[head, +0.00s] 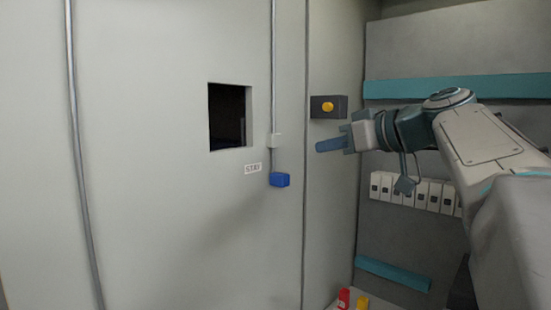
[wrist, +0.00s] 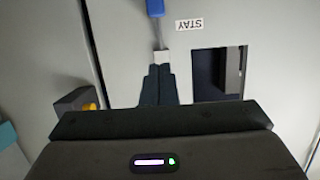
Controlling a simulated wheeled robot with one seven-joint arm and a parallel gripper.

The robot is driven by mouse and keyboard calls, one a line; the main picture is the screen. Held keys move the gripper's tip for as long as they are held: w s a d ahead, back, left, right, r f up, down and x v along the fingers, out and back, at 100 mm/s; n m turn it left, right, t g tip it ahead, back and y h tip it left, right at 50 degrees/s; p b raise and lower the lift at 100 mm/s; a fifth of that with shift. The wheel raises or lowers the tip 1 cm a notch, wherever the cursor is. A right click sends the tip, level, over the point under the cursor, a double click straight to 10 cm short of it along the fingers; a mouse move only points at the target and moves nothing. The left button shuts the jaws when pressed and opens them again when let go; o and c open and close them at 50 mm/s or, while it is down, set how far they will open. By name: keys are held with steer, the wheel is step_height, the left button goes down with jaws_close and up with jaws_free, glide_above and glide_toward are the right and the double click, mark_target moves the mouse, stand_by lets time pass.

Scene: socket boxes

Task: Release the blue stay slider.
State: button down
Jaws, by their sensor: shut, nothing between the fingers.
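The blue stay slider (head: 279,180) sits at the lower end of a thin vertical rod on the grey wall, beside a white STAY label (head: 253,168). It also shows at the top edge of the wrist view (wrist: 155,8), where the wall appears upside down. My gripper (head: 318,147) is to the right of the slider and a little higher in the head view. Its two dark fingers (wrist: 159,70) lie together in the wrist view, shut and empty, apart from the slider. In that view the fingertips overlap the rod near a small grey bracket (wrist: 160,57).
A square dark opening (head: 228,115) is in the wall left of the rod. A dark box with a yellow button (head: 328,106) is mounted right of the rod, just above my gripper. Several white switch boxes (head: 420,193) line the wall at right.

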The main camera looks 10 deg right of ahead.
steer(key=shift+r, duration=0.6)
steer(key=p, duration=0.4)
glide_above(280, 180)
steer(key=d, duration=0.2)
step_height(280, 180, down, 2)
steer(key=f, duration=0.2)
steer(key=s+f, duration=0.1)
steer(key=f, duration=0.1)
steer(key=shift+d+f, duration=0.15)
steer(key=shift+f, duration=0.15)
steer(key=shift+f, duration=0.1)
